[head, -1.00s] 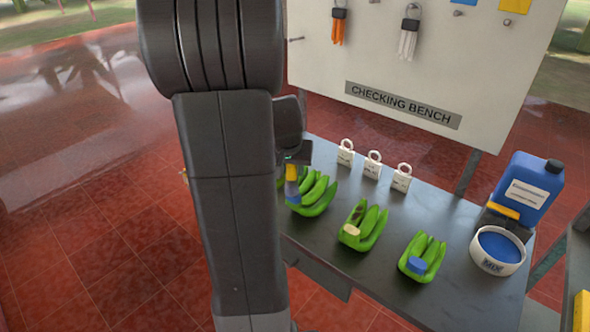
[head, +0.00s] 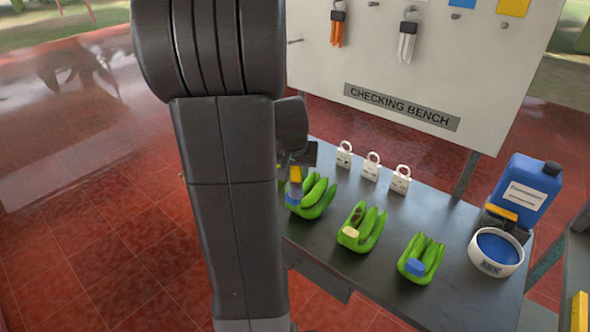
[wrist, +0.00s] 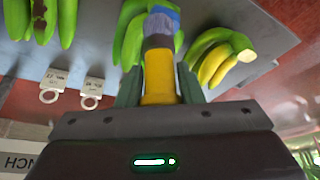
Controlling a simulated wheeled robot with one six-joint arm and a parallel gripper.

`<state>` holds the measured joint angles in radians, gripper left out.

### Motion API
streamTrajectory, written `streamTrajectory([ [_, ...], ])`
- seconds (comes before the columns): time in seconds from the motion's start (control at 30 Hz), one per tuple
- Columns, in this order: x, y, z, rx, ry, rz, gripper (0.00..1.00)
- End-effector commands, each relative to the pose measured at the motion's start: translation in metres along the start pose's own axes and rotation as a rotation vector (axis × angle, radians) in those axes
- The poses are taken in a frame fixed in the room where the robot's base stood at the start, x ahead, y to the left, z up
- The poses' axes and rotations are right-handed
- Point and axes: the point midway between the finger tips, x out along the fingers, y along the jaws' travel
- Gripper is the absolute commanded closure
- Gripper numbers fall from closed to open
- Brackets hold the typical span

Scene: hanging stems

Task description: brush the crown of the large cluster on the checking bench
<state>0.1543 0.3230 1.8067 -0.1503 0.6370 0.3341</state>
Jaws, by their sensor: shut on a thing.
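My gripper (wrist: 158,92) is shut on a brush with a yellow handle (wrist: 158,75) and a dark band. The brush (head: 295,174) points down at the crown end of the leftmost visible green banana cluster (head: 318,196), which looks the largest of those in the head view. This cluster (wrist: 132,38) lies behind the brush in the wrist view. Blue (wrist: 163,20) shows at the brush's tip; I cannot tell bristles from coating on the crown. The brush end appears to touch the crown, which is mostly hidden. The clusters lie on the dark checking bench (head: 395,270).
A middle cluster (head: 368,228) has a pale crown; a right cluster (head: 430,254) has a blue one. A yellowish cluster (wrist: 218,55) shows in the wrist view. White tags (head: 371,167) stand behind. A MIX bowl (head: 512,268) and blue jug (head: 530,185) stand right.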

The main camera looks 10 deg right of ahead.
Motion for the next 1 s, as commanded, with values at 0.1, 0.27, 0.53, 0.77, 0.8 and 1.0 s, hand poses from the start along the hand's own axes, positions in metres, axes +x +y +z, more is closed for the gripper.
streamTrajectory([
  [0.1, -0.016, 0.000, -0.007, 0.000, 0.002, -0.001, 0.94],
  [0.27, -0.031, 0.000, -0.013, 0.000, 0.002, -0.001, 0.94],
  [0.53, -0.056, 0.000, -0.023, 0.001, 0.003, -0.001, 0.94],
  [0.77, -0.074, 0.000, -0.031, 0.000, 0.002, -0.001, 0.94],
  [0.8, -0.074, 0.000, -0.031, 0.000, 0.002, -0.001, 0.94],
  [1.0, -0.073, 0.000, -0.030, 0.000, 0.001, 0.000, 0.94],
])
